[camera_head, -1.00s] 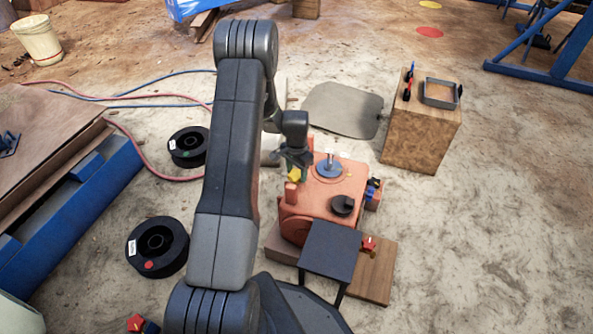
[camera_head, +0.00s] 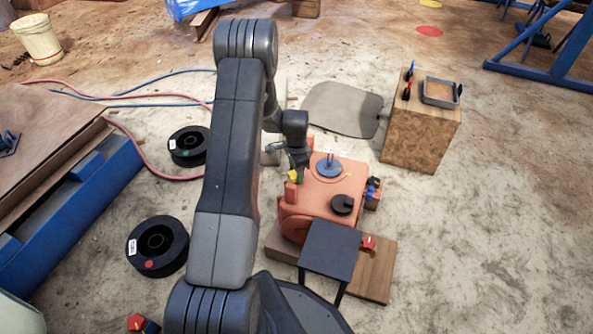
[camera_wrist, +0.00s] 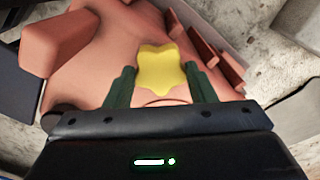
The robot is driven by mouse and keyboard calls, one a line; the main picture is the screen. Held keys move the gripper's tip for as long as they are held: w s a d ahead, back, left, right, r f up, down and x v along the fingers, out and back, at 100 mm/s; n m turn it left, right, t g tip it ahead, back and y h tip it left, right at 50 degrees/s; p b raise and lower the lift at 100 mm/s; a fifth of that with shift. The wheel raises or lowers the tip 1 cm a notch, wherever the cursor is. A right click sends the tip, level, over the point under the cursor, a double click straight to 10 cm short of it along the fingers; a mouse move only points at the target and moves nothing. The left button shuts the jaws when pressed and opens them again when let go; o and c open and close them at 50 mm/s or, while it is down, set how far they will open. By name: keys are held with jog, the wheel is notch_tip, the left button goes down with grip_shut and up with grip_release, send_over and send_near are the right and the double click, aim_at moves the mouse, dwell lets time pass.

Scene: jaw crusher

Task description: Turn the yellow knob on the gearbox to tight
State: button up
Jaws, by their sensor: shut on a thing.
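The yellow knob (camera_wrist: 162,70) is lobed and sits on the orange-red gearbox (camera_wrist: 85,80). In the wrist view my gripper (camera_wrist: 162,78) has one dark green finger on each side of the knob and is shut on it. In the head view the knob (camera_head: 293,176) shows as a small yellow patch at the left part of the gearbox (camera_head: 322,198), just below my gripper (camera_head: 299,172). The knob's lower part and any tight marking are hidden or too small to read.
A blue disc with an upright pin (camera_head: 330,167) and a black round cap (camera_head: 342,205) sit on the gearbox top. A dark small table (camera_head: 330,248) stands close in front. A wooden block (camera_head: 420,135) with a tray is behind right. Black reels (camera_head: 158,246) lie left.

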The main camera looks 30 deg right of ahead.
jog(key=o, duration=1)
notch_tip(320, 180, up, 14)
jog(key=p, duration=0.4)
jog(key=shift+f, duration=0.1)
notch_tip(320, 180, down, 14)
jog(key=b, duration=0.4)
